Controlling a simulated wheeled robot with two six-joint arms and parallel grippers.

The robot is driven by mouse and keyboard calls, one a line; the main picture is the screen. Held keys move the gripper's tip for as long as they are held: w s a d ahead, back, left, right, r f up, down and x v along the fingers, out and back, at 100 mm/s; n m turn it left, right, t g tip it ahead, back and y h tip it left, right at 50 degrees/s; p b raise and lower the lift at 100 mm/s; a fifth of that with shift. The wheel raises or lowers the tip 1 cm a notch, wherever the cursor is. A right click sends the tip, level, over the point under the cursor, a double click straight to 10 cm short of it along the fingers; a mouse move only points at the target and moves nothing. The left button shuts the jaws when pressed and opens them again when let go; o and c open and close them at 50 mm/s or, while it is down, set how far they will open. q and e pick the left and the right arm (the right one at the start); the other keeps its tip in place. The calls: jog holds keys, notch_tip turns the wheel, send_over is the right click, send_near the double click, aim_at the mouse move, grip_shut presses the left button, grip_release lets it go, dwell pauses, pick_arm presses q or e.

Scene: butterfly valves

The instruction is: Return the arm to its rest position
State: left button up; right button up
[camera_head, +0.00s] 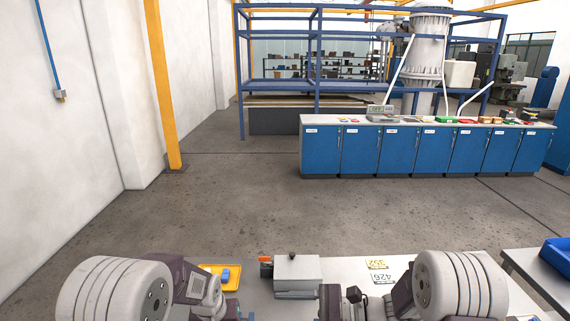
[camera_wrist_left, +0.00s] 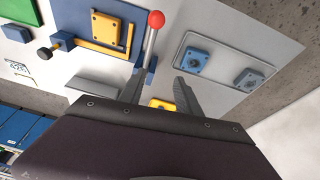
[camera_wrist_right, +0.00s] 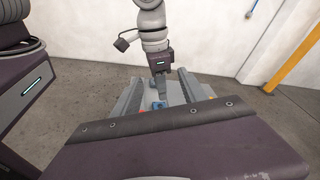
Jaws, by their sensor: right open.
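My left arm (camera_head: 115,290) and my right arm (camera_head: 460,285) both reach over the near table in the head view. In the left wrist view my left gripper (camera_wrist_left: 162,75) has its fingers spread with a gap between them. I cannot tell whether the lever touches a finger. In the right wrist view my right gripper (camera_wrist_right: 160,88) has its fingers wide apart. The other arm (camera_wrist_right: 158,45) shows beyond them.
The near table holds a yellow tray (camera_head: 207,272) with a blue piece, a grey box (camera_head: 297,273) and number cards (camera_head: 381,276). A blue bin (camera_head: 557,252) is at right. Open floor (camera_head: 220,210) separates the table from blue cabinets (camera_head: 400,150).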

jog(key=s+d+f+n+g+h+b, duration=0.1)
jog(key=s+f+n+g+h+b, duration=0.15)
jog(key=s+f+n, duration=0.35)
jog(key=s+f+n+g+h+b, duration=0.1)
jog(key=s+f+g+h, duration=0.25)
jog(key=s, duration=0.45)
jog(key=s+d+f+n+t+h, duration=0.1)
jog(key=s+d+f+n+h, duration=0.25)
jog(key=d, duration=0.25)
pick_arm(q)
jog(key=s+a+f+g, duration=0.1)
jog(key=s+f, duration=0.1)
jog(key=s, duration=0.6)
jog(key=s+f+g, duration=0.1)
jog(key=s, duration=0.8)
jog(key=shift+s+a+f+m, duration=0.3)
jog(key=shift+a+f+m, duration=0.05)
jog(key=shift+m, duration=0.05)
pick_arm(e)
jog(key=w+d+f+n+t+h, duration=0.1)
jog(key=w+d+n+h, duration=0.1)
jog(key=d, duration=0.3)
jog(key=w+d+f+n+t+h, duration=0.2)
jog(key=w+d+h, duration=0.1)
jog(key=d+h, duration=0.1)
jog(key=shift+d+f+t, duration=0.25)
jog(key=shift+d+t, duration=0.05)
jog(key=shift+d, duration=0.3)
